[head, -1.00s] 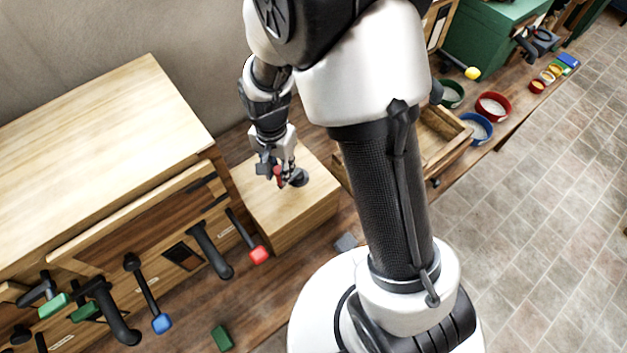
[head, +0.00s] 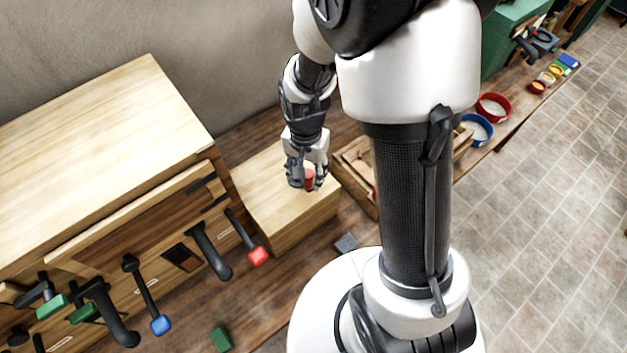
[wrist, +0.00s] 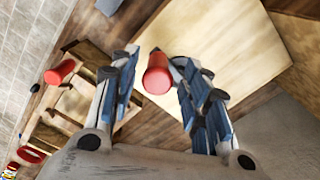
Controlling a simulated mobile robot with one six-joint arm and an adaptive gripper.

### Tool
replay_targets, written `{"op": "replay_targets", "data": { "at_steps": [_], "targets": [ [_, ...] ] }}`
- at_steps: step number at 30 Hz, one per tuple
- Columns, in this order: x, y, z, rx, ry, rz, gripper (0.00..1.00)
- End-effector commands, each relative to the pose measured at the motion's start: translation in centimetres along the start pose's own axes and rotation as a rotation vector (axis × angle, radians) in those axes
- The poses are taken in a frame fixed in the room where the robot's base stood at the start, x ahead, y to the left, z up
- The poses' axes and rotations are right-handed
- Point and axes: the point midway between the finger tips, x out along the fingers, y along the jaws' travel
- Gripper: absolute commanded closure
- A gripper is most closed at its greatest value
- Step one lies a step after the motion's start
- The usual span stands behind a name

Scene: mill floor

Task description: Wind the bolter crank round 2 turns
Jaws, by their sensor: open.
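A crank with an upright red knob (head: 309,181) sits on the pale wooden box (head: 285,222) in the middle of the head view. My gripper (head: 307,180) is at that knob, pointing down. In the wrist view the knob (wrist: 157,76) stands between the two fingers (wrist: 161,72), which are spread apart with visible gaps at the sides. A little grey metal shows behind the knob. The crank's arm and hub are mostly hidden by my gripper. No label for the crank is readable.
Left, a large wooden cabinet (head: 95,115) carries levers with red (head: 258,256), blue (head: 160,324) and green ends. A wooden tray (head: 357,180) stands close right of the box, partly behind my arm. Bowls (head: 478,128) stand farther right. A green block (head: 221,339) lies in front.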

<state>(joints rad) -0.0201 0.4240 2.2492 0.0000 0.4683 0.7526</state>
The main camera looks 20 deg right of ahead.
Motion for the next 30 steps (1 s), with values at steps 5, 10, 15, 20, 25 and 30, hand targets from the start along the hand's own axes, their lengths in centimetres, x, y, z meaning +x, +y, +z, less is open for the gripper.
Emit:
{"op": "replay_targets", "data": {
  "at_steps": [5,10,15,20,25,30],
  "targets": [
    [0.0,0.0,0.0,0.0,0.0,0.0,0.5],
    [0.0,0.0,0.0,0.0,0.0,0.0,0.5],
    [-0.8,0.0,0.0,0.0,0.0,0.0,0.5],
    [-2.5,0.0,0.0,0.0,0.0,0.0,0.5],
    [-4.2,0.0,0.0,0.0,0.0,0.0,0.5],
    [-5.9,0.0,0.0,0.0,0.001,-0.001,0.5]
  ]
}}
